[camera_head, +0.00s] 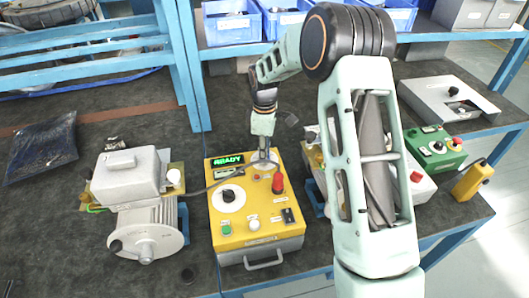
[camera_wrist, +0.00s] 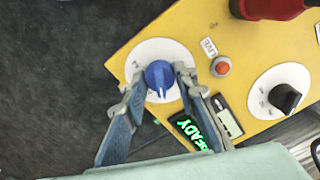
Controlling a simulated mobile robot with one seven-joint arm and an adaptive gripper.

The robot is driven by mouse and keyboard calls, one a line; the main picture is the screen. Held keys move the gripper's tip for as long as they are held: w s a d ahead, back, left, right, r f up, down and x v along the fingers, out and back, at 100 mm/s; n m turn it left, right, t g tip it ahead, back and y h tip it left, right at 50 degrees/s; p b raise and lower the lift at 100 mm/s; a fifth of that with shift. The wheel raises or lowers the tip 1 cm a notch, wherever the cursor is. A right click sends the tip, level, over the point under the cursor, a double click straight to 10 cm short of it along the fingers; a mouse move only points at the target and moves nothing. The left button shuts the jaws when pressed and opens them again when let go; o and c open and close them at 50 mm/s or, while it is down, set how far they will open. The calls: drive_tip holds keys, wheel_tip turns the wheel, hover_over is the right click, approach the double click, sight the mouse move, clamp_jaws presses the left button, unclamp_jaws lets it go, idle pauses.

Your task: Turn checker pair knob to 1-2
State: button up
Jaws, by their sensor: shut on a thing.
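The yellow checker box (camera_head: 258,231) stands on the bench in the head view. In the wrist view a blue knob (camera_wrist: 160,76) sits on a round white dial (camera_wrist: 137,55). My gripper (camera_wrist: 161,84) is shut on the blue knob, one finger on each side. In the head view my gripper (camera_head: 264,166) is over the box's upper right part and hides this knob. A black knob (camera_head: 227,196) on another white dial is on the box's left. The green display (camera_head: 228,160) reads READY.
A red knob-like part (camera_head: 278,184) stands close below my gripper, and a small red lamp (camera_wrist: 221,67) is beside the blue knob's dial. A motor (camera_head: 150,225) stands left of the box. A green control box (camera_head: 435,150) is at the right.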

drive_tip(key=m+b, duration=0.1)
drive_tip(key=m, duration=0.2)
drive_tip(key=shift+m+b, duration=0.35)
drive_tip(key=shift+m, duration=0.05)
drive_tip(key=shift+m+b, duration=0.55)
drive_tip(key=shift+m, duration=1.35)
drive_tip(key=o, duration=1.2)
drive_tip(key=shift+c, duration=0.2)
wheel_tip(320, 180, up, 12)
